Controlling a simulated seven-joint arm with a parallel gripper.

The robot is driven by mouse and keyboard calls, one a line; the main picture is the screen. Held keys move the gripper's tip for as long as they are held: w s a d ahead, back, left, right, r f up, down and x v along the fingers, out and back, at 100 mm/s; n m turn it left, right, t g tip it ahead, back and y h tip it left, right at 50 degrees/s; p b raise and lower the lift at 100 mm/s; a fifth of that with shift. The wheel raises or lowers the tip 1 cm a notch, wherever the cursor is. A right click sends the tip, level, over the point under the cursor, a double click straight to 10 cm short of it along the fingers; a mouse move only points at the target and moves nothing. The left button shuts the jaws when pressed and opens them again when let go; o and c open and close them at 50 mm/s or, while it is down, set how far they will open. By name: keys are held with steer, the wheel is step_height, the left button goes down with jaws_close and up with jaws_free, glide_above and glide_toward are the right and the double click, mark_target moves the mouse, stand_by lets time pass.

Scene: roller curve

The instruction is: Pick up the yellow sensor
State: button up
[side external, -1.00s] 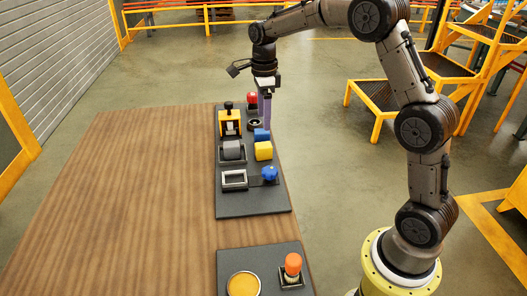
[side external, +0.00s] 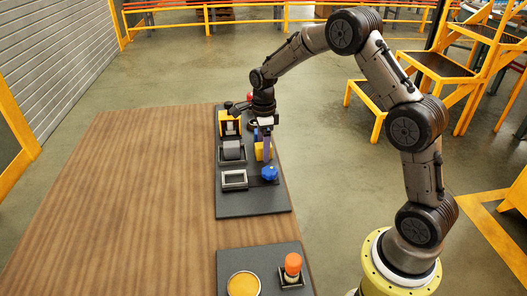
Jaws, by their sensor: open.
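A small yellow block (side external: 259,153), which looks like the yellow sensor, sits on the dark board (side external: 255,200) at the right side of the table. My gripper (side external: 266,157) points down right at the block, and its purple finger covers part of it. The jaws are open. From this angle I cannot tell whether the fingers are around the block or only beside it, or whether they touch it.
A yellow-and-black fixture (side external: 229,124) and a grey block (side external: 232,149) stand left of my gripper. A grey frame (side external: 234,179) and a blue knob (side external: 270,173) are in front. An orange-topped button (side external: 292,267) is on a nearer board. The wooden table (side external: 120,200) is clear at left.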

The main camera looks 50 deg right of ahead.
steer(key=shift+c, duration=0.2)
jaws_close()
stand_by(0.3)
